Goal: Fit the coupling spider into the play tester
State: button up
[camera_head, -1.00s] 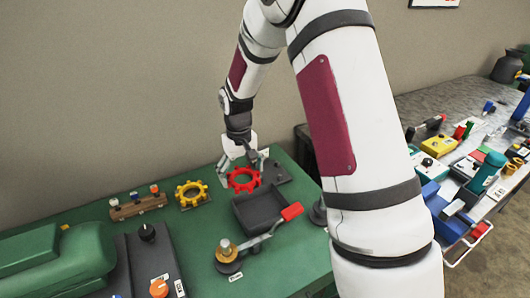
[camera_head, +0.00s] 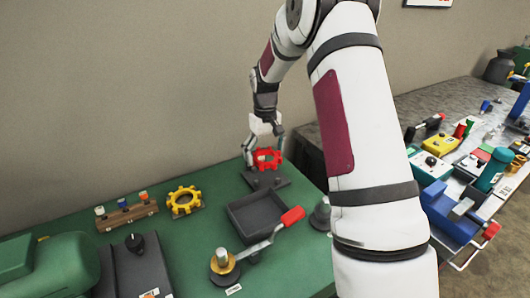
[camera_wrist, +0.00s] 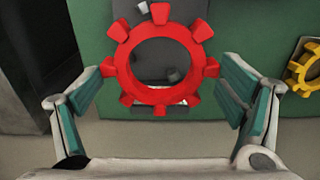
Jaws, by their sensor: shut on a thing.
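A red toothed ring, which I take for the coupling spider (camera_head: 268,154), is between the fingers of my gripper (camera_head: 264,150), shut on it. In the wrist view the red ring (camera_wrist: 122,71) sits between two teal finger pads of my gripper (camera_wrist: 160,85). A dark grey plate (camera_head: 281,183), which may be the play tester, lies below the ring at the back right of the green table. Through the ring's hole the wrist view shows a dark surface with small grey parts. I cannot tell whether the ring touches the plate.
A yellow toothed ring (camera_head: 185,201) lies to the left, beside a wooden rack (camera_head: 127,216) with small coloured-top pieces. A black tray (camera_head: 259,213) and a red-handled lever (camera_head: 291,217) are in front. A cluttered second table (camera_head: 425,105) stands at right.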

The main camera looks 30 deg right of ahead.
aim_at(265, 176)
jog(key=shift+f+b, duration=0.65)
jog(key=shift+f, duration=1.25)
jog(key=shift+f+b, duration=0.6)
jog(key=shift+f, duration=0.85)
dwell(0.7)
jog(key=o, duration=1)
notch_tip(265, 176, up, 12)
dwell(0.4)
